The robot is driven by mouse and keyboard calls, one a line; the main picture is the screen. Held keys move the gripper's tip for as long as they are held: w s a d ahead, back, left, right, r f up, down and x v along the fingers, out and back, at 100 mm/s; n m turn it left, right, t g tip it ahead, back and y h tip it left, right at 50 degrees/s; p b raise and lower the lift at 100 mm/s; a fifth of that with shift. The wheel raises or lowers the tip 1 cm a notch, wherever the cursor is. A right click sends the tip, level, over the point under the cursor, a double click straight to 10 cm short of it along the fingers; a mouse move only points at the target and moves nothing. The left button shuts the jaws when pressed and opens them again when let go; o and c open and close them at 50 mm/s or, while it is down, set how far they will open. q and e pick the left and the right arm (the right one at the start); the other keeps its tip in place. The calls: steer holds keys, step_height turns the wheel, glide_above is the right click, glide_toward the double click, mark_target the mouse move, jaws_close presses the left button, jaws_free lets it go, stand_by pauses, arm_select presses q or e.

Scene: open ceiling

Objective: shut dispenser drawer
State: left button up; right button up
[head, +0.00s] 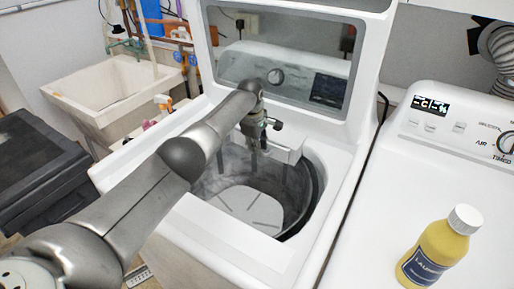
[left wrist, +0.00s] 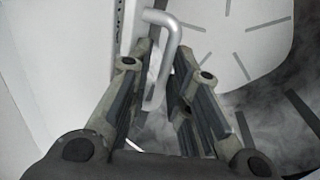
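The white dispenser drawer (head: 284,148) juts out over the tub at the back of the open washer. Its grey bar handle (left wrist: 172,52) shows in the left wrist view, attached to a pale front edge. My left gripper (head: 256,160) reaches over the tub, close to the drawer's front. In the left wrist view my left gripper (left wrist: 162,75) has its two fingers apart, with the lower part of the handle between them. I cannot tell whether either finger touches it. My right gripper is not in view.
The washer lid (head: 290,62) stands raised behind the tub (head: 240,205). A yellow detergent bottle (head: 437,250) with a white cap stands on the dryer (head: 375,215) at right. A utility sink (head: 112,92) is at left. The washer's front top is clear.

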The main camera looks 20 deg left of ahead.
arm_select(q)
steer(key=shift+f, duration=0.15)
steer(key=shift+d, duration=0.1)
step_height(320, 180, up, 12)
steer(key=s, duration=0.2)
steer(key=shift+a, duration=0.2)
stand_by(0.3)
steer(key=shift+s+f, duration=0.1)
steer(key=shift+f, duration=0.05)
